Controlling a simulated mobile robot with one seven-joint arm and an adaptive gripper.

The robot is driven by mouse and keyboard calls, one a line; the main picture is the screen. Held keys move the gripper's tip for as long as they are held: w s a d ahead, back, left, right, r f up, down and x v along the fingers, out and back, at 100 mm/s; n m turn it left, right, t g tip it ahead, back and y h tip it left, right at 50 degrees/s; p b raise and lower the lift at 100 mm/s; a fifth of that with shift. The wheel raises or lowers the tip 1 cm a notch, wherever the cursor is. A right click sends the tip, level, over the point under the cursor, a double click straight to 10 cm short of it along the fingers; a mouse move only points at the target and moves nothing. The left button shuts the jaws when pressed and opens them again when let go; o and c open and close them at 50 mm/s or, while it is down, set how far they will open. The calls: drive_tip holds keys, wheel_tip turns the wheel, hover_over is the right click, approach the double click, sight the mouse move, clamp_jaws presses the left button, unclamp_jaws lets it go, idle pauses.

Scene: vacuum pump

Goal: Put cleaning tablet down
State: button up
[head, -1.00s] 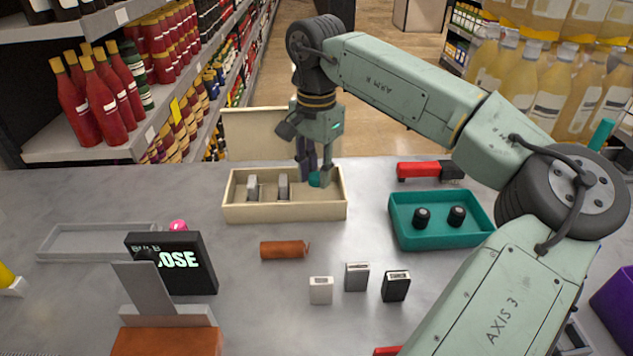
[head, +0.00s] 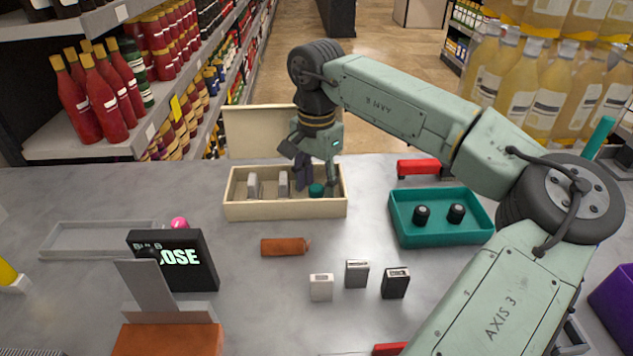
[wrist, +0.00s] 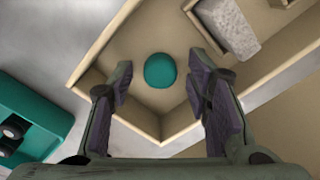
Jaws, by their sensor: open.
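The cleaning tablet appears to be the small round teal piece (head: 316,190) in the right part of the cream wooden box (head: 285,210). In the wrist view the teal piece (wrist: 160,70) lies on the box floor near a corner, apart from the walls. My gripper (head: 318,180) is just above it and open. In the wrist view its two fingers (wrist: 163,95) are spread wide on either side, with a clear gap to the teal piece.
The box also holds two upright grey blocks (head: 283,183), and its lid stands raised behind (head: 265,132). A teal tray (head: 440,243) with two black knobs is to the right. A brown cylinder (head: 284,247) and several small blocks (head: 356,273) lie in front.

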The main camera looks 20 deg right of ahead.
sight(317, 187)
drive_tip(key=shift+r, duration=0.15)
wheel_tip(317, 187, up, 12)
drive_tip(key=b, duration=0.1)
idle(0.5)
drive_tip(key=shift+c, duration=0.6)
idle(0.5)
